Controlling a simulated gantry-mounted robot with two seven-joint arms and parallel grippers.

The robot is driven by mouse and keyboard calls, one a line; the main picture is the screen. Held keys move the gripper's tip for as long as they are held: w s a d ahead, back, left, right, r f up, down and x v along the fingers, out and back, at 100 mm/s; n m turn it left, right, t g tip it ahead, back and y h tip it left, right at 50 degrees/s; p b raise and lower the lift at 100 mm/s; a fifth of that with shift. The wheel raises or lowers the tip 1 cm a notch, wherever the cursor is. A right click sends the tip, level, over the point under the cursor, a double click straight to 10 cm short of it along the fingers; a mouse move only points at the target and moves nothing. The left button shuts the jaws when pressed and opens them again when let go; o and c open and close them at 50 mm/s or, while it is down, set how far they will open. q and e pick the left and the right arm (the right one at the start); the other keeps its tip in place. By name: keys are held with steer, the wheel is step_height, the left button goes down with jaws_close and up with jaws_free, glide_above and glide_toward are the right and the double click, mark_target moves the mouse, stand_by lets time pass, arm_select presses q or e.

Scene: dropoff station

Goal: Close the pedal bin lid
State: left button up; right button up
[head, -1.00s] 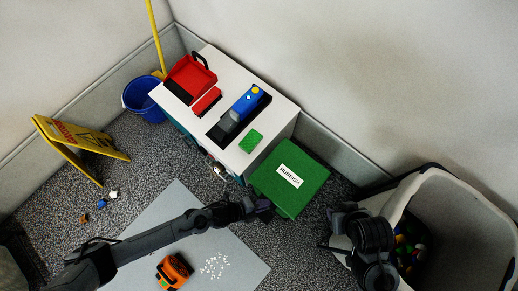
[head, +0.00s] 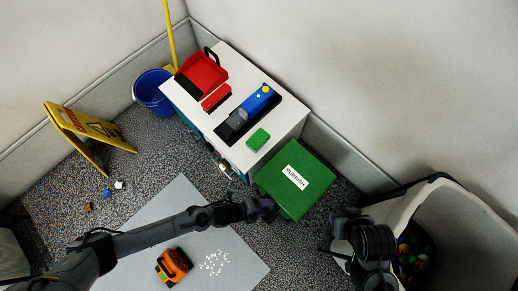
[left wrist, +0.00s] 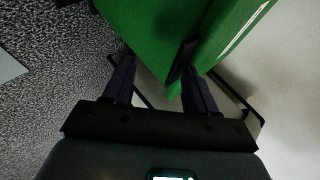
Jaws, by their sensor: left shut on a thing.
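The green pedal bin (head: 305,200) stands right of the white cabinet, with a white RUBBISH label on its green lid (head: 285,160). The lid looks down over the bin from above; I cannot tell if it is fully seated. My left gripper (head: 266,208) is at the bin's front left edge. In the left wrist view, the lid's green panels (left wrist: 150,25) fill the top, and my left gripper (left wrist: 160,85) has its fingers at a black tab (left wrist: 182,60) at the green edge. It is shut on the lid there, with the contact partly hidden. My right gripper (head: 342,228) is right of the bin, its jaws unclear.
The white cabinet (head: 285,112) carries a red dustpan (head: 205,72), a blue tool (head: 255,100) and a green sponge (head: 258,139). A large grey bin (head: 460,200) stands right. A yellow sign (head: 75,120), a blue bucket (head: 150,92) and an orange machine (head: 173,266) are left.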

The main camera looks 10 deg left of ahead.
arm_select(q)
steer(key=shift+s+a+f, duration=0.15)
steer(key=shift+a+f, duration=0.4)
steer(key=shift+f, duration=0.25)
arm_select(e)
steer(key=shift+f, duration=0.1)
arm_select(q)
steer(key=d+r+p+v, duration=0.1)
steer(key=p+v, duration=0.6)
steer(key=v, duration=0.4)
steer(key=shift+r, duration=0.2)
arm_select(e)
step_height(320, 180, up, 7)
steer(key=d, duration=0.1)
steer(key=shift+w+d, duration=0.15)
steer(key=shift+w, duration=0.2)
arm_select(q)
steer(key=shift+w+d, duration=0.1)
steer(key=shift+w, duration=0.15)
arm_select(e)
steer(key=shift+d+r, duration=0.15)
steer(key=shift+r, duration=0.05)
